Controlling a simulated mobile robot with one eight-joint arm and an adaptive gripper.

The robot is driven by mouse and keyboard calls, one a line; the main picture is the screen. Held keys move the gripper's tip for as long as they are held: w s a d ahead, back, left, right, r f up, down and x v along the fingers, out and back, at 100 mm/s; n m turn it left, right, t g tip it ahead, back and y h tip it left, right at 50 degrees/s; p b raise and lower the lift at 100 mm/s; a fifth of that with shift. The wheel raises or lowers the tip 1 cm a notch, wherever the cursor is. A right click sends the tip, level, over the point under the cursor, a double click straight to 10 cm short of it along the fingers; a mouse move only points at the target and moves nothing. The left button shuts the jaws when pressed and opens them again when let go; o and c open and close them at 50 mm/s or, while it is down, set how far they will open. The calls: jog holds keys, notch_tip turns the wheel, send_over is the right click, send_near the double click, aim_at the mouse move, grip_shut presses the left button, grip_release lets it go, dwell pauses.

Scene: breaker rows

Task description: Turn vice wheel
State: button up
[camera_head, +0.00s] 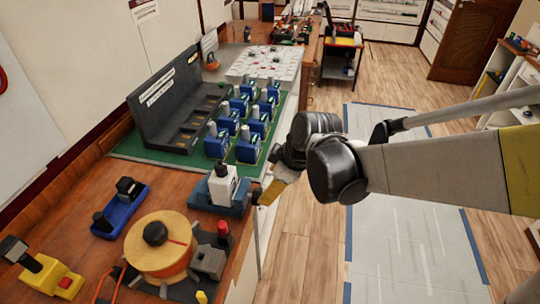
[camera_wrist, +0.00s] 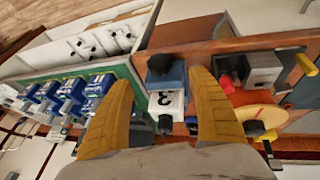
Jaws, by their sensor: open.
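A round tan wheel (camera_head: 148,262) with a black centre knob and a red line on top sits at the front of the bench. A grey block on a dark base (camera_head: 208,262), which looks like the vice, stands right beside it with a red knob (camera_head: 223,228). In the head view my gripper (camera_head: 264,198) is at the bench edge, beyond and right of the wheel.
A white block on a blue base (camera_head: 222,186), marked 3 in the wrist view (camera_wrist: 168,105), lies between the fingers' outlines. Blue breakers (camera_head: 217,145) stand in rows on a green mat behind. A blue tray (camera_head: 120,212) and a yellow switch box (camera_head: 55,280) lie left.

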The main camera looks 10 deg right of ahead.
aim_at(258, 197)
jog(key=shift+n, duration=0.6)
jog(key=b+x, duration=0.4)
jog(key=x, duration=0.8)
jog(key=shift+w, duration=0.2)
jog(key=shift+r, duration=0.1)
jog(key=c, duration=1.2)
